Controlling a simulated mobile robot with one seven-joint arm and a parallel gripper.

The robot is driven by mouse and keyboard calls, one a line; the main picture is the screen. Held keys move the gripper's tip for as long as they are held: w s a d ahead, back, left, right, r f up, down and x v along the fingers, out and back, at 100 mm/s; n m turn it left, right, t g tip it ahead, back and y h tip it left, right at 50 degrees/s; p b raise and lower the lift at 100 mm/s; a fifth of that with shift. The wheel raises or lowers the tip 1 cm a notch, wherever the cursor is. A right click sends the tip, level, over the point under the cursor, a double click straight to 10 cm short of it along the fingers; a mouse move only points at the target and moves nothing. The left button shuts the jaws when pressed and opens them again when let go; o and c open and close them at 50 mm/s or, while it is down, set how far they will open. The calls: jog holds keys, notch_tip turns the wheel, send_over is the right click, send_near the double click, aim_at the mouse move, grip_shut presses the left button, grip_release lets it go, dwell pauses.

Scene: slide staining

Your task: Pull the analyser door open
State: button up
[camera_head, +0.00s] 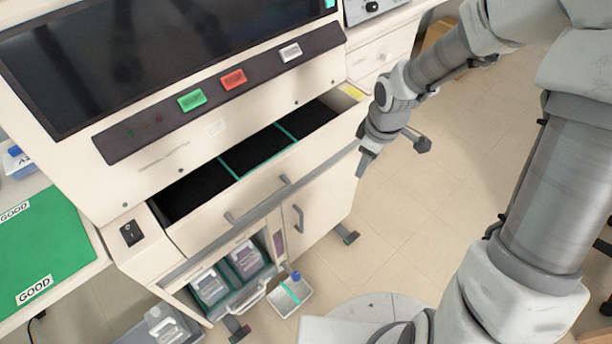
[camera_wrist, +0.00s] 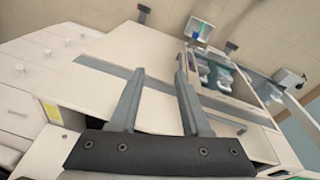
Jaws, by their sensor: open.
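The analyser (camera_head: 150,165) is a large cream machine on the left of the head view. A closed lower door panel (camera_head: 318,208) with an upright grey handle (camera_head: 298,218) sits at its lower right front. My gripper (camera_head: 364,166) is to the right of this door, pointing down, apart from the handle. In the wrist view my gripper (camera_wrist: 161,72) is open and empty, its two grey fingers over a cream face of the analyser (camera_wrist: 120,60).
An upper drawer (camera_head: 285,160) with black compartments stands open above the door. Bottles (camera_head: 245,260) sit in an open bay left of it. A small tray (camera_head: 291,297) lies below. A wheeled foot (camera_head: 347,234) juts out. The floor (camera_head: 440,200) to the right is clear.

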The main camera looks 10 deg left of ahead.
aim_at(302, 218)
jog(key=a+f+n+y+b, duration=0.1)
jog(key=a+f+b, duration=0.2)
jog(key=f, duration=0.8)
jog(key=w+a+f+n+y+b, duration=0.1)
jog(key=a+f+b, duration=0.2)
jog(key=a+f, duration=0.4)
jog(key=a+f+n+g+y+b, duration=0.1)
jog(key=a+f+b, duration=0.2)
jog(key=f, duration=1.1)
jog(key=shift+w+a+f+n+y, duration=0.15)
jog(key=shift+a+f+n, duration=0.05)
jog(key=shift+a, duration=0.35)
jog(key=shift+w+a+f+n+y, duration=0.15)
jog(key=shift+a+f+n, duration=0.05)
jog(key=shift+a, duration=0.35)
grip_shut()
